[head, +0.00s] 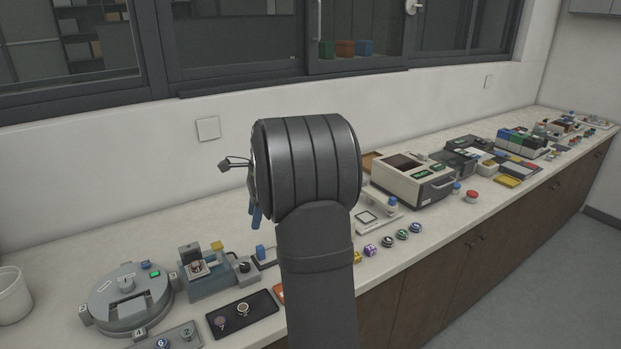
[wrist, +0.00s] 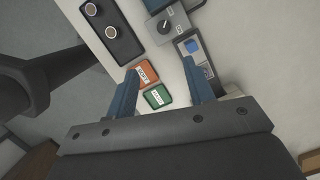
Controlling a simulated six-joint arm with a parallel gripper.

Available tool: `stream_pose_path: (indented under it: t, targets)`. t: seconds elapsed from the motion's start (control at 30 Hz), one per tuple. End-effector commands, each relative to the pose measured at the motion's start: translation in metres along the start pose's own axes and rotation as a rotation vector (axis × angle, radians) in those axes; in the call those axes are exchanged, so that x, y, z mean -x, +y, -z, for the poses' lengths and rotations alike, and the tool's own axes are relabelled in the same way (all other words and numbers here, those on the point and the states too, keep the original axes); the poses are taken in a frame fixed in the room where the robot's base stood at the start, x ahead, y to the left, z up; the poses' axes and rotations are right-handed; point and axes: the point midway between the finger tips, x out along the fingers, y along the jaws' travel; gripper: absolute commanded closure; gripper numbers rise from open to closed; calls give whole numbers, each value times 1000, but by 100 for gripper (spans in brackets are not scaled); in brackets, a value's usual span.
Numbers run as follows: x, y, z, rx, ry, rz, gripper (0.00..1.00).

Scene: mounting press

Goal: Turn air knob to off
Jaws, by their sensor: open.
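A dark round knob with a pale pointer (wrist: 165,26) sits on a grey-blue box at the top of the wrist view. It looks like the air knob; I cannot read its marks. In the head view a knob (head: 243,265) shows at the right side of the blue-grey press (head: 209,285). My gripper (wrist: 161,70) is open, with its two blue fingers apart and nothing between them. The knob lies beyond the fingertips and is not touched. In the head view my arm hides most of the gripper; blue finger parts (head: 256,213) show at its left.
An orange card (wrist: 145,74) and a green card (wrist: 157,97) lie below the fingers. A blue-buttoned switch box (wrist: 195,52) is beside the right fingertip. A black tray (wrist: 110,30) with round samples is at upper left. A round grey machine (head: 125,300) stands left of the press.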

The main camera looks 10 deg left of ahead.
Motion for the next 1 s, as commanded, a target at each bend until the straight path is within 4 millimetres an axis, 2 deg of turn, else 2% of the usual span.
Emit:
stream_pose_path:
  t: [0.03, 0.33, 0.4, 0.8, 0.83, 0.9, 1.0]
  targets:
    - [0, -2, -10, 46, 34, -8, 52]
    - [7, -9, -52, 284, 241, -50, 52]
    - [-10, -8, -43, 271, 234, -53, 52]
    - [-89, -6, -24, 269, 231, -52, 52]
    - [-90, -7, -24, 269, 231, -48, 52]
    - [-69, -8, -29, 270, 231, -41, 52]
    - [-50, -8, -33, 269, 231, -44, 52]
